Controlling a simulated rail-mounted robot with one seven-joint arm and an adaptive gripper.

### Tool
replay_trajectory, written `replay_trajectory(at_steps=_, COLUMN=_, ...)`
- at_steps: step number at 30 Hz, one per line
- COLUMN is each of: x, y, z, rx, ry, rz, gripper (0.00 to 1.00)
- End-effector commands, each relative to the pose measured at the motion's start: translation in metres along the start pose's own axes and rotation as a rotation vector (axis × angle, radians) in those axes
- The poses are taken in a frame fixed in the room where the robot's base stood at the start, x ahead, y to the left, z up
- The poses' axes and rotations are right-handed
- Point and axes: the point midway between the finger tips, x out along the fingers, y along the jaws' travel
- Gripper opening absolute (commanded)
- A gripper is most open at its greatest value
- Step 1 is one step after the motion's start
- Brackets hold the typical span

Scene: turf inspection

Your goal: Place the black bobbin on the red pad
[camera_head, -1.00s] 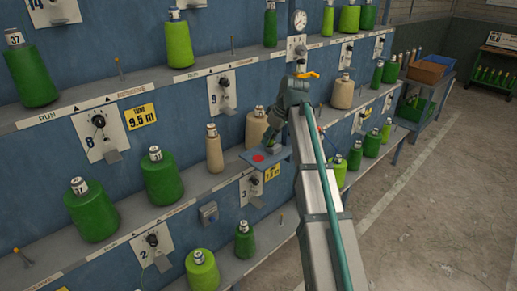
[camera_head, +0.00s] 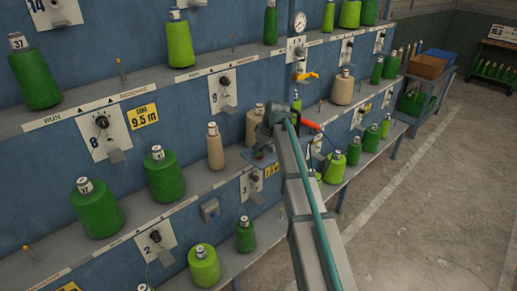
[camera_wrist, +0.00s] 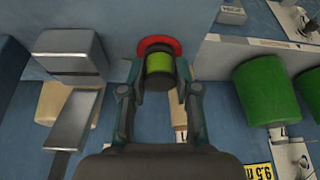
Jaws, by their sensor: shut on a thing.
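My gripper (camera_wrist: 158,78) is shut on the black bobbin (camera_wrist: 159,84), a small dark cylinder with a yellow-green band, in the wrist view. The red pad (camera_wrist: 153,43) shows as a red arc just beyond the bobbin, which covers part of it. Whether the bobbin touches the pad I cannot tell.
Several green bobbins stand on the shelves, one at the right of the wrist view (camera_wrist: 267,92). A tan bobbin (camera_head: 215,148) stands left of the ledge. A grey metal bracket (camera_wrist: 72,55) is close to my gripper's left side. The floor at the right is clear.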

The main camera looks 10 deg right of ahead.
Motion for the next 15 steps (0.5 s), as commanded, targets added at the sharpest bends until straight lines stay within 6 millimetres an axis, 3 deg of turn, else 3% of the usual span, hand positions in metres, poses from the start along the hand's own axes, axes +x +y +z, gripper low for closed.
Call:
replay_trajectory(at_steps=10, x=0.0035, y=0.0001, z=0.0013, rx=-0.001, ry=0.001, rz=0.000, gripper=0.07)
replay_trajectory(at_steps=11, x=0.0029, y=0.0001, z=0.0010, rx=-0.001, ry=0.001, rz=0.000, gripper=0.34)
replay_trajectory(at_steps=15, x=0.0025, y=0.0002, z=0.0008, rx=-0.001, ry=0.001, rz=0.000, gripper=0.56)
